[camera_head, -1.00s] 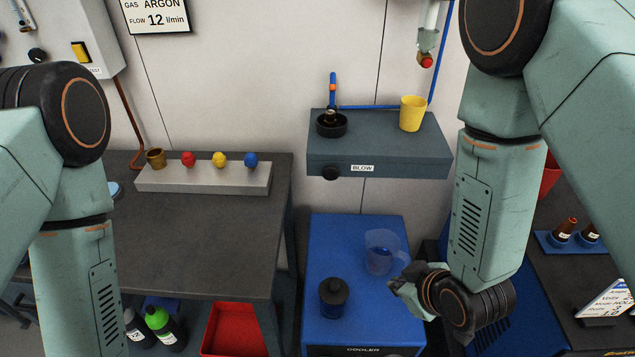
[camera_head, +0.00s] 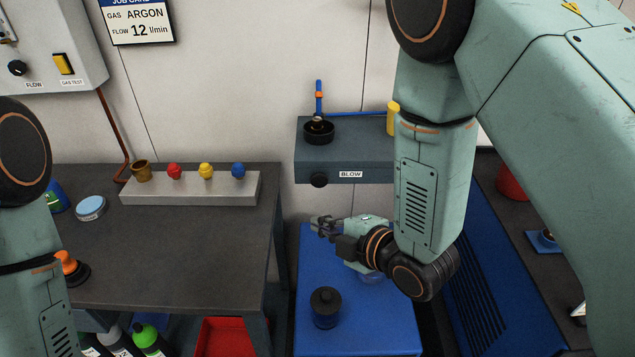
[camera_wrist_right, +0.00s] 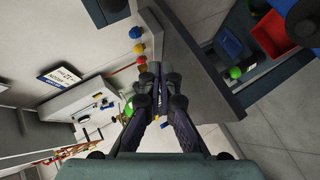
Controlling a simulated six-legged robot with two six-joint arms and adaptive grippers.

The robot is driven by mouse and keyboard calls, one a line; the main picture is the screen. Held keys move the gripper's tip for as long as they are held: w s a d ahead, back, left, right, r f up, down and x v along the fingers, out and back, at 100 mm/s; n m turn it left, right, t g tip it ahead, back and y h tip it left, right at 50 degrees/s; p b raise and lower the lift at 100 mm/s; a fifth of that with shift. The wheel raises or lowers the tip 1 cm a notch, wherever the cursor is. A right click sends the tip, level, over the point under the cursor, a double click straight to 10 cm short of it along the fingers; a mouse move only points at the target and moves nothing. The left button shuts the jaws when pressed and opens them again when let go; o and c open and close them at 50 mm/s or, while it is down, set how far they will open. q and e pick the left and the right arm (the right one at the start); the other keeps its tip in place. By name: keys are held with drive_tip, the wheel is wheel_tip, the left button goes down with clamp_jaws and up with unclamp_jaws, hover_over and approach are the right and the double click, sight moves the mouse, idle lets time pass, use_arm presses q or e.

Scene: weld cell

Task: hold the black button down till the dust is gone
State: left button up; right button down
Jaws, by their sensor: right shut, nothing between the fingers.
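Dust is too small to make out. My right gripper (camera_head: 316,222) is shut and empty, below the button and apart from it, fingers pointing left. Its fingers also show in the right wrist view (camera_wrist_right: 153,72). My left gripper is out of view; only its arm shows at the left edge.
A clear jug (camera_head: 370,278) is mostly hidden behind my right arm, as is a yellow cup (camera_head: 393,118). The dark bench (camera_head: 190,250) is at left, with a rack of coloured knobs (camera_head: 190,188).

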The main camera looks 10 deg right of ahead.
drive_tip(key=b, duration=0.1)
approach(314, 185)
drive_tip(key=shift+w+a+f, duration=1.4)
drive_tip(key=shift+w+a, duration=0.3)
drive_tip(key=shift+w, duration=0.15)
idle(0.4)
drive_tip(key=shift+w+d, duration=0.15)
drive_tip(key=shift+w, duration=0.15)
drive_tip(key=shift+w+d, duration=0.1)
drive_tip(key=shift+w, duration=0.45)
idle(2.9)
drive_tip(key=shift+s, duration=0.1)
drive_tip(key=shift+s+a, duration=0.25)
drive_tip(key=shift+s, duration=0.65)
drive_tip(key=shift+s+a, duration=0.25)
drive_tip(key=shift+s, duration=0.95)
drive_tip(key=shift+s+a, duration=0.25)
drive_tip(key=shift+s, duration=0.95)
